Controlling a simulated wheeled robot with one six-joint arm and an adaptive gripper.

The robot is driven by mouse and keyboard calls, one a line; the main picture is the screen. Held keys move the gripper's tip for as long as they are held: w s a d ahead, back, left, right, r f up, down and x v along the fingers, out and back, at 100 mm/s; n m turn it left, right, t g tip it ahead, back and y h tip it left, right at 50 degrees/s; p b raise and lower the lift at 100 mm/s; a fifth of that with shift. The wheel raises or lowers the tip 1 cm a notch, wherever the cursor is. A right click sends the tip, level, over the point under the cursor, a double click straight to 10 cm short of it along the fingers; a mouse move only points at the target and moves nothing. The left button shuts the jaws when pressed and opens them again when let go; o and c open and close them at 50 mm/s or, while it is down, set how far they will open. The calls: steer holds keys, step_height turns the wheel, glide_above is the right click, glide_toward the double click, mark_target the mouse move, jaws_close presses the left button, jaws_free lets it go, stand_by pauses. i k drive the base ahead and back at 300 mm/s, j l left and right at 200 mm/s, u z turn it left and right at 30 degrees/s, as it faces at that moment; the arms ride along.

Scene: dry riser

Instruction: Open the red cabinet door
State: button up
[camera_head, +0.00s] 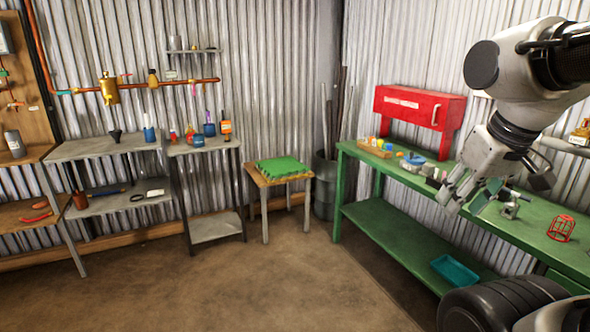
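The red cabinet (409,107) stands on the green workbench against the corrugated wall, right of centre. Its front door looks shut, with a pale label strip on its left part and a pale upright handle (435,115) near its right edge. My gripper (466,203) hangs from my arm at the right, pointing down and left. It is in front of the bench in the picture, lower and to the right of the cabinet, clear of the handle. Its fingers look spread apart, with nothing seen between them.
The green workbench (385,215) carries small items, a vice (510,207) and a red wire cage (561,228). A teal tray (455,270) lies on its lower shelf. A grey bin (325,185) and small wooden table (280,176) stand left. The middle floor is clear.

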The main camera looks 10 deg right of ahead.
mark_target(425, 108)
steer(key=i+z, duration=0.3)
steer(key=i, duration=0.15)
steer(key=i+j+z, duration=0.15)
steer(key=i+z, duration=0.15)
steer(key=i, duration=0.15)
steer(key=i+j+z, duration=0.2)
steer(key=i+z, duration=0.15)
steer(key=i+u, duration=0.25)
steer(key=i, duration=0.2)
